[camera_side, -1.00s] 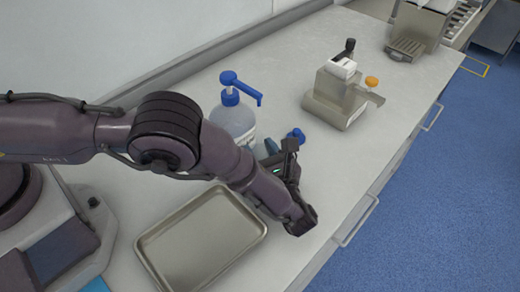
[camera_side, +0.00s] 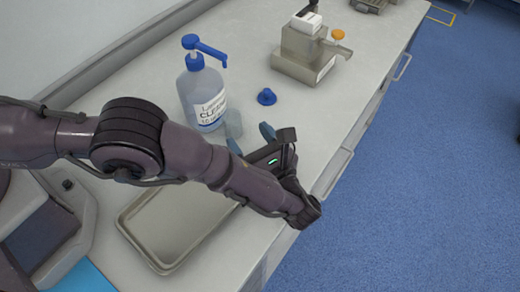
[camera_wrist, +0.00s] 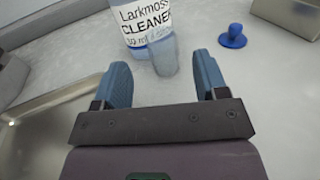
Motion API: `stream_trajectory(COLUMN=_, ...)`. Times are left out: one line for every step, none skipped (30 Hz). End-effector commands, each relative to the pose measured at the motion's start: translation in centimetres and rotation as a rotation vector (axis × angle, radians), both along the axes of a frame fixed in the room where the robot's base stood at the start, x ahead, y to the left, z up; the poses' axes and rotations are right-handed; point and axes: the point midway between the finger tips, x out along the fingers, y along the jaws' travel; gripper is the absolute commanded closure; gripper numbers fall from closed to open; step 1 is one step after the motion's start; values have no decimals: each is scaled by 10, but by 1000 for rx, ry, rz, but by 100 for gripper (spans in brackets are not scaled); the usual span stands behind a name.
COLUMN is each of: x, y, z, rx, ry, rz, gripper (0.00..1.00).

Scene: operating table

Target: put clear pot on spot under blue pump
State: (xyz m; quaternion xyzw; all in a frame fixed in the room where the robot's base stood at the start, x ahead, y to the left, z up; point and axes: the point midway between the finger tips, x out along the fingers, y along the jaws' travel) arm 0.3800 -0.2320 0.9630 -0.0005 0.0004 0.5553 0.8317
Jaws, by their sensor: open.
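The clear pot (camera_side: 233,123) is a small translucent cup standing on the counter just in front of the cleaner bottle (camera_side: 203,95). The bottle's blue pump (camera_side: 203,45) has a spout pointing right, toward the pot's side. I cannot tell whether the pot is directly below the spout, and no marked spot shows. In the wrist view the pot (camera_wrist: 163,55) overlaps the bottle's lower label (camera_wrist: 145,20). My gripper (camera_side: 250,140) is open and empty, low over the counter. Its blue fingers (camera_wrist: 160,72) point at the pot, which is beyond the fingertips, between their lines.
A metal tray (camera_side: 128,222) lies left of my gripper, under my arm. A blue knob-shaped piece (camera_side: 266,97) sits on the counter right of the pot. A beige device with an orange cap (camera_side: 303,52) stands farther back. The counter's right edge is close to my wrist.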

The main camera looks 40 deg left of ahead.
Motion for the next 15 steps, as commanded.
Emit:
stream_trajectory(x=-5, y=-10, z=-1, rx=-1, ry=-1, rz=-2, gripper=34)
stream_trajectory(x=-7, y=-15, z=-1, rx=-2, ry=1, rz=-2, gripper=34)
stream_trajectory(x=-8, y=-19, z=-1, rx=0, ry=-1, rz=-1, gripper=34)
stream_trajectory(x=-10, y=-23, z=-1, rx=-1, ry=0, rz=-1, gripper=34)
stream_trajectory(x=-11, y=-26, z=-1, rx=-1, ry=0, rz=-2, gripper=34)
stream_trajectory(x=-12, y=-29, z=-1, rx=1, ry=0, rz=-1, gripper=34)
stream_trajectory(x=-13, y=-32, z=-1, rx=1, ry=0, rz=-1, gripper=34)
stream_trajectory(x=-14, y=-34, z=-1, rx=0, ry=0, rz=-1, gripper=34)
stream_trajectory(x=-15, y=-36, z=0, rx=0, ry=1, rz=0, gripper=34)
stream_trajectory(x=-16, y=-37, z=0, rx=1, ry=1, rz=0, gripper=34)
stream_trajectory(x=-16, y=-37, z=0, rx=1, ry=1, rz=1, gripper=34)
stream_trajectory(x=-16, y=-38, z=0, rx=1, ry=1, rz=1, gripper=34)
stream_trajectory(x=-17, y=-39, z=0, rx=1, ry=1, rz=1, gripper=34)
stream_trajectory(x=-17, y=-39, z=0, rx=1, ry=1, rz=1, gripper=34)
stream_trajectory(x=-17, y=-39, z=0, rx=1, ry=1, rz=1, gripper=34)
